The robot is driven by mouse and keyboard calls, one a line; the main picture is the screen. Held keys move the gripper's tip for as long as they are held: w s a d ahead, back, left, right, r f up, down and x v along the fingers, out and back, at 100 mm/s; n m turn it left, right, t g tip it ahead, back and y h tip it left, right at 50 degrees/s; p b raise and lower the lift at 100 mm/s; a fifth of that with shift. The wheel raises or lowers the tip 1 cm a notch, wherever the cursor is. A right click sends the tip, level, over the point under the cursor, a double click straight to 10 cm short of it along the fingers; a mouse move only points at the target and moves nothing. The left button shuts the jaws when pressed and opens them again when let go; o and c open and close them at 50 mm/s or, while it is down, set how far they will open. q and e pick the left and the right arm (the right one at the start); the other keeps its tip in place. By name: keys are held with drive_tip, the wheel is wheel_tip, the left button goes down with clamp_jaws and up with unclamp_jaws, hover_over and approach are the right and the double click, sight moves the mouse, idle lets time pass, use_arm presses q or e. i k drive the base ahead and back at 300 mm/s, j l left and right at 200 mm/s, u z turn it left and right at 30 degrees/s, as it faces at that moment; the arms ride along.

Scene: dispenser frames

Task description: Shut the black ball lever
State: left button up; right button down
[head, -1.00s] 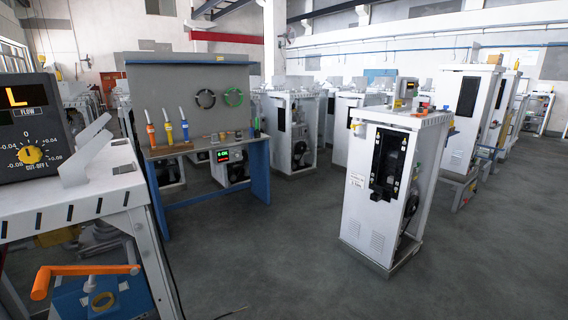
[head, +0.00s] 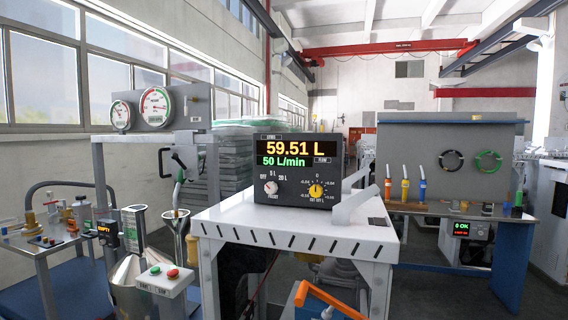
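A dark handle-like fitting (head: 180,160) hangs below the top of the grey gauge stand at left. A pipe or hose runs down from it toward a metal funnel (head: 176,222). I cannot tell whether this fitting is the black ball lever or whether it is open or shut. No other clear black ball lever shows. The dark counter box (head: 297,178) reads 59.51 L and 50 L/min. Neither of my grippers is in view.
The white frame table (head: 290,228) stands in front of me, with an orange crank handle (head: 325,300) low before it. A button box (head: 165,280) and a cart (head: 45,245) stand left. A tool bench (head: 455,209) is at right.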

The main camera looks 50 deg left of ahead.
sight(175, 155)
drive_tip(key=u, duration=2.45)
